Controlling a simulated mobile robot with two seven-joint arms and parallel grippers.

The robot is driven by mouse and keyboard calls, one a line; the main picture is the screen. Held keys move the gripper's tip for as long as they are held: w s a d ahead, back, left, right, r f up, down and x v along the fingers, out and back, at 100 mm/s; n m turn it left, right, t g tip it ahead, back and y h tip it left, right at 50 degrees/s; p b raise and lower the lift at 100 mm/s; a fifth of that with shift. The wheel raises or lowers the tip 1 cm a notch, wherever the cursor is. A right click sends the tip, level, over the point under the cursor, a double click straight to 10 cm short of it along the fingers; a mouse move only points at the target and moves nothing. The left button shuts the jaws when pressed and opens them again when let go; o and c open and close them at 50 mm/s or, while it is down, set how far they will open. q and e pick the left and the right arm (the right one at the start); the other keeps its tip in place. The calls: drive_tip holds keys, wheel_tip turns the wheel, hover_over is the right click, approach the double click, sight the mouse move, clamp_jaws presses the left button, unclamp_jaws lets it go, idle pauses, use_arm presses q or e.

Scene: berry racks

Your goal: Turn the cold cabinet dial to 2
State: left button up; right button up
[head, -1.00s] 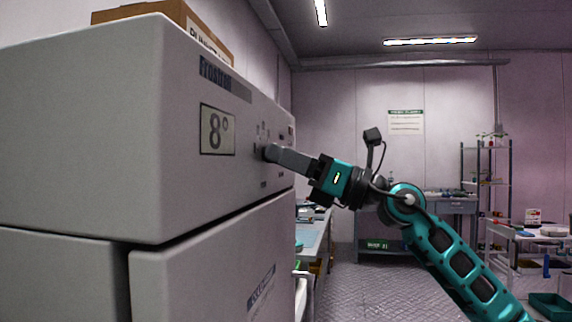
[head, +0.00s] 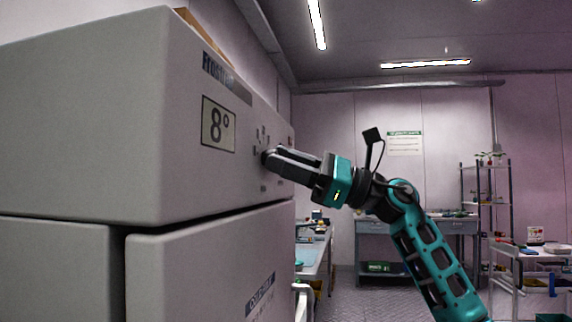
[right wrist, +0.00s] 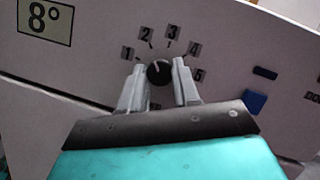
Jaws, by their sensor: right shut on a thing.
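The cold cabinet (head: 85,110) fills the left of the head view. Its display (head: 218,124) reads 8°, also in the right wrist view (right wrist: 45,18). The round dark dial (right wrist: 158,72) has numbers 1 to 5 around its upper side. A small pale mark on it points up and slightly left, roughly towards 2. My right gripper (right wrist: 159,73) is shut on the dial, one finger on each side. In the head view my right gripper (head: 268,157) reaches the panel from the right and its fingers hide the dial. My left gripper is not in view.
The cabinet's lower door (head: 205,265) is closed below. A workbench (head: 318,255) stands beyond the cabinet, and a white cart (head: 530,250) is at the right. Floor between them is clear.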

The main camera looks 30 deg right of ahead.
idle(0.4)
drive_tip(key=o, duration=1.1)
drive_tip(key=shift+c, duration=0.2)
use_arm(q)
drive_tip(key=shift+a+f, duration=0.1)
use_arm(e)
drive_tip(key=shift+d+f, duration=0.1)
use_arm(q)
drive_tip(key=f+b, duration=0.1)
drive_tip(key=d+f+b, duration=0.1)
drive_tip(key=b, duration=0.1)
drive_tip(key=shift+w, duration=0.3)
use_arm(e)
drive_tip(key=v, duration=1.2)
drive_tip(key=shift+s+d, duration=0.25)
drive_tip(key=shift+s, duration=0.05)
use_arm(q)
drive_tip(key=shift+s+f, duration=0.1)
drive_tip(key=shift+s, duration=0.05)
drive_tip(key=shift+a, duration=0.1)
use_arm(e)
drive_tip(key=shift+f, duration=0.1)
